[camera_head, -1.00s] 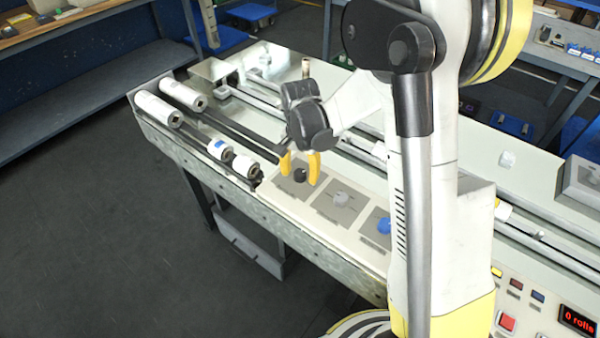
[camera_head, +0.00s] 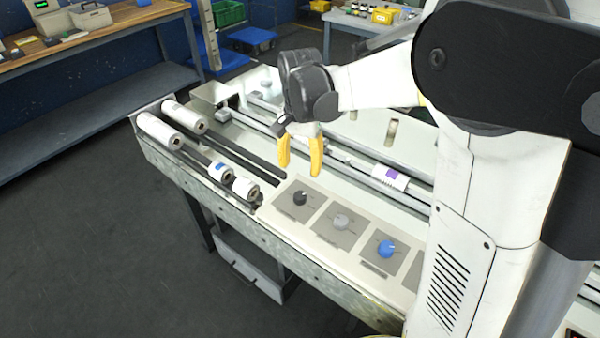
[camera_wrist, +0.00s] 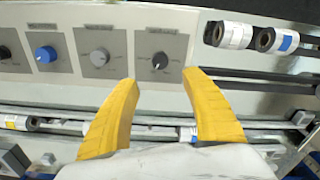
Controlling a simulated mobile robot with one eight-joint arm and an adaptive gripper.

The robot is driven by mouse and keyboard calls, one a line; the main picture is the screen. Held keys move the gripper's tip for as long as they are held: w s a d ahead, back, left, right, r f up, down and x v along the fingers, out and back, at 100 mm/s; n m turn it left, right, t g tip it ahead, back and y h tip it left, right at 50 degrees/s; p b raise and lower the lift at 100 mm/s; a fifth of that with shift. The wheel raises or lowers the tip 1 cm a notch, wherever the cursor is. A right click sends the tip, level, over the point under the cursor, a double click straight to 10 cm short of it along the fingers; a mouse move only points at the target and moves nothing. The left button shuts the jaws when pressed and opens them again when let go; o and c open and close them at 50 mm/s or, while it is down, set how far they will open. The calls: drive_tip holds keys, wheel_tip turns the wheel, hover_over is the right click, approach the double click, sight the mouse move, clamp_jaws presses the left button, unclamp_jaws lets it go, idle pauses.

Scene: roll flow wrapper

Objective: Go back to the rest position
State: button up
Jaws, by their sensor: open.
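My gripper (camera_head: 299,163) has yellow fingers, spread apart with nothing between them. In the head view it hangs above the machine's bed, behind the black knob (camera_head: 300,198) on the pale control panel (camera_head: 318,252) and clear of it. In the wrist view the open fingers (camera_wrist: 163,108) point toward the black knob (camera_wrist: 159,61), and the grey knob (camera_wrist: 99,57) and blue knob (camera_wrist: 46,54) are to its left. My arm comes in from the right of the head view and hides part of the machine there.
White rolls (camera_head: 160,131) sit on dark bars at the machine's left end, with smaller blue-marked rolls (camera_head: 220,171) nearer the panel. A roll with a purple label (camera_head: 390,177) lies on the rear rails. A workbench (camera_head: 95,38) stands at the back left. The floor at left is clear.

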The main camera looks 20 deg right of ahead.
idle(0.4)
drive_tip(key=s+r+n+t, duration=0.3)
drive_tip(key=s+n, duration=0.1)
drive_tip(key=s, duration=0.5)
drive_tip(key=s+r+n+t, duration=0.3)
drive_tip(key=s+n+t, duration=0.1)
drive_tip(key=s, duration=0.5)
drive_tip(key=shift+r, duration=0.35)
drive_tip(key=c, duration=0.3)
drive_tip(key=shift+a, duration=0.15)
drive_tip(key=shift+c, duration=0.6)
